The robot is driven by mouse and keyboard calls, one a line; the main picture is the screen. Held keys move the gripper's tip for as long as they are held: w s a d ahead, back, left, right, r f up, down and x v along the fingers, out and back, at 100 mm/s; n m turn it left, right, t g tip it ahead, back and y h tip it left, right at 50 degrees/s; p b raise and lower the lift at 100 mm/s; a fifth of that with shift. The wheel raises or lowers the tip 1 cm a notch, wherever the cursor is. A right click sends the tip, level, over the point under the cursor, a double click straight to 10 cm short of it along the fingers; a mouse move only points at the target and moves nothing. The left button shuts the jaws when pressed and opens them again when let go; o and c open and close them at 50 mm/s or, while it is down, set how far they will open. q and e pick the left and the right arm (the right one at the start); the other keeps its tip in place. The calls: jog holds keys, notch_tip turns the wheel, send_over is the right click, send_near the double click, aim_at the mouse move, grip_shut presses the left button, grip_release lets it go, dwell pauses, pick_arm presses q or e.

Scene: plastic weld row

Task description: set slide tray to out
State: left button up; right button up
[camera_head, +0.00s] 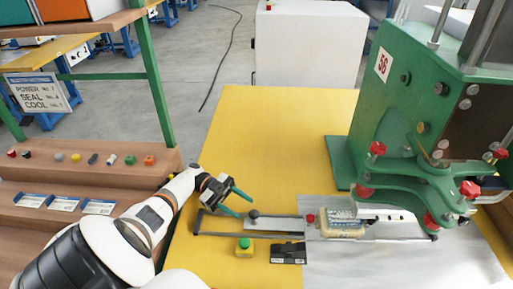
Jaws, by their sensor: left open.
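The slide tray (276,223) is a flat grey metal plate between dark rails (203,222) on the yellow table. A black ball knob (254,214) stands at its left end. To the right, a beige block with a clear patterned top (342,226) sits at the front of the green press. My left gripper (245,208) is open, with its two teal fingers apart, just left of the black knob. I cannot tell whether a finger touches the knob. My right gripper is not in view.
The green press (385,120) with red knobs stands at the right. A green button on a yellow box (244,247) and a black box (288,253) lie in front of the rails. The yellow table (280,130) is clear behind them. A wooden shelf (90,170) stands left.

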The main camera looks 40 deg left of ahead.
aim_at(255, 212)
pick_arm(q)
jog(key=shift+w+a+f, duration=0.15)
jog(key=shift+w+f, duration=0.1)
jog(key=shift+f, duration=0.2)
jog(key=shift+w, duration=0.15)
jog(key=d+p, duration=0.1)
jog(key=d, duration=0.1)
jog(key=d+p, duration=0.1)
jog(key=d, duration=0.1)
jog(key=d+p, duration=0.2)
jog(key=shift+w+d+r, duration=0.1)
jog(key=shift+w+r, duration=0.05)
jog(key=shift+r, duration=0.15)
jog(key=shift+d+f, duration=0.2)
jog(key=shift+d, duration=0.4)
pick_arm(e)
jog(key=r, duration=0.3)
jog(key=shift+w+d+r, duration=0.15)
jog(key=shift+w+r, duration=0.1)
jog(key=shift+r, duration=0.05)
pick_arm(q)
jog(key=shift+w, duration=0.1)
grip_shut()
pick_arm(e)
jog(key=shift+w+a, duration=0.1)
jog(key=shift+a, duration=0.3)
